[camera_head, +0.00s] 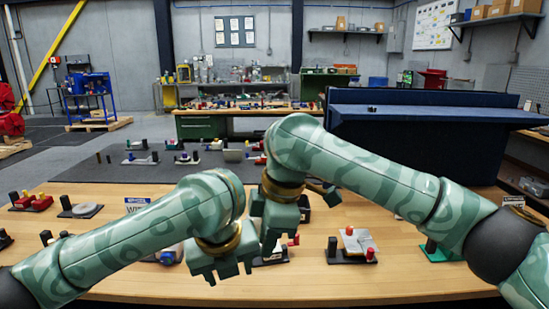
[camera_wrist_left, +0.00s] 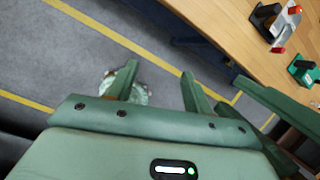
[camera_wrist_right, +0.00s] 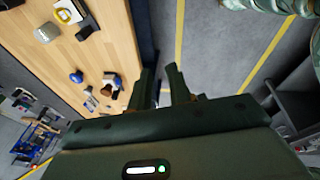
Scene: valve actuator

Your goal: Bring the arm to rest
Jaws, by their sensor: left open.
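Both of my green-patterned arms reach over the wooden table (camera_head: 420,278) in the head view. My left gripper (camera_head: 222,272) hangs low over the middle of the table; in the left wrist view its fingers (camera_wrist_left: 157,75) are spread apart with nothing between them. My right gripper (camera_head: 268,240) is just right of and behind the left one, close to it in the picture; I cannot tell whether they touch. In the right wrist view its fingers (camera_wrist_right: 160,72) stand a little apart and empty, with floor behind them. The arms hide part of the table's middle.
A small fixture with a grey plate and red knob (camera_head: 352,243) stands right of the grippers. Other small fixtures (camera_head: 80,207) stand at the left. A dark blue panelled unit (camera_head: 425,140) rises behind the table at the right. The table's front right is clear.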

